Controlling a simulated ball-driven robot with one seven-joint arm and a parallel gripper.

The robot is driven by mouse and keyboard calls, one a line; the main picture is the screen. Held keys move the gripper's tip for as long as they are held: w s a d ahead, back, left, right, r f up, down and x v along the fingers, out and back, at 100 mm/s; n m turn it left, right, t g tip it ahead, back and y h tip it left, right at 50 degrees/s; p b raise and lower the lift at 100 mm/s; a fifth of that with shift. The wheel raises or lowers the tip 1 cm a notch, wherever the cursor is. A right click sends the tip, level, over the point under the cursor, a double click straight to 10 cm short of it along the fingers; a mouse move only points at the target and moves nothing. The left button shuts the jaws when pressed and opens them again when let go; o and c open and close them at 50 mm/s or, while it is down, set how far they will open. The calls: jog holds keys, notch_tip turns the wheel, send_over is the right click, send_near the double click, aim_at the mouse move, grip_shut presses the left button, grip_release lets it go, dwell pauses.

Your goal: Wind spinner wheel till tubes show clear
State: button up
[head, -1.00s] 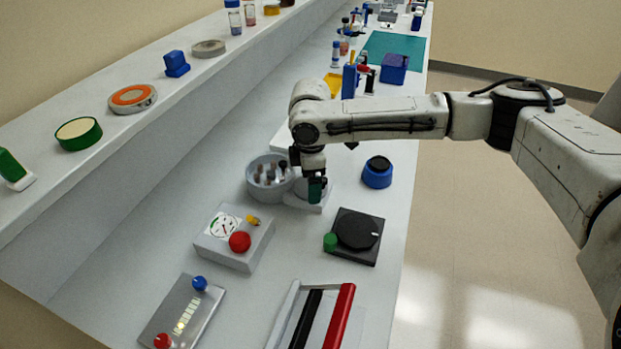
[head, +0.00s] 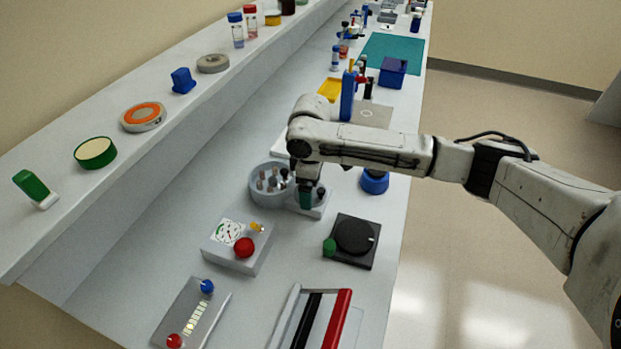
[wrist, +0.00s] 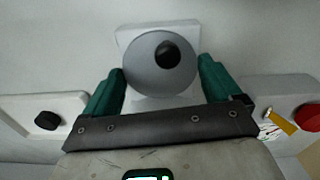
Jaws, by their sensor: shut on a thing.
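The spinner is a grey round bowl (head: 257,192) holding several small tubes (head: 268,182), which look greyish-brown; I cannot tell whether they are clear. Beside it, on a pale base, is the spinner wheel, mostly covered by my gripper in the head view. In the wrist view the wheel (wrist: 145,78) is a grey disc with a black off-centre knob (wrist: 167,54), at the upper right of its face. My gripper (head: 306,198) has green fingers. In the wrist view they sit on the left and right of the disc, shut on it.
A gauge box (head: 238,258) with a red button and yellow lever stands in front. A black dial plate (head: 353,241) with a green knob is at the right front. A blue round thing (head: 374,182) is near the bench edge. A raised shelf (head: 60,213) runs along the left.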

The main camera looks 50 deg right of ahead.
jog(key=m+p, duration=0.2)
jog(key=p, duration=0.1)
jog(key=m+p, duration=0.3)
jog(key=p, duration=0.1)
jog(key=shift+a+r, duration=0.2)
jog(key=shift+d+f+m+p, duration=0.1)
jog(key=shift+f+m+p, duration=0.1)
jog(key=shift+m+p, duration=0.9)
jog(key=shift+m, duration=0.7)
jog(key=shift+d+m, duration=0.1)
jog(key=shift+m, duration=0.2)
jog(key=shift+r, duration=0.1)
jog(key=o, duration=0.7)
jog(key=shift+o, duration=0.2)
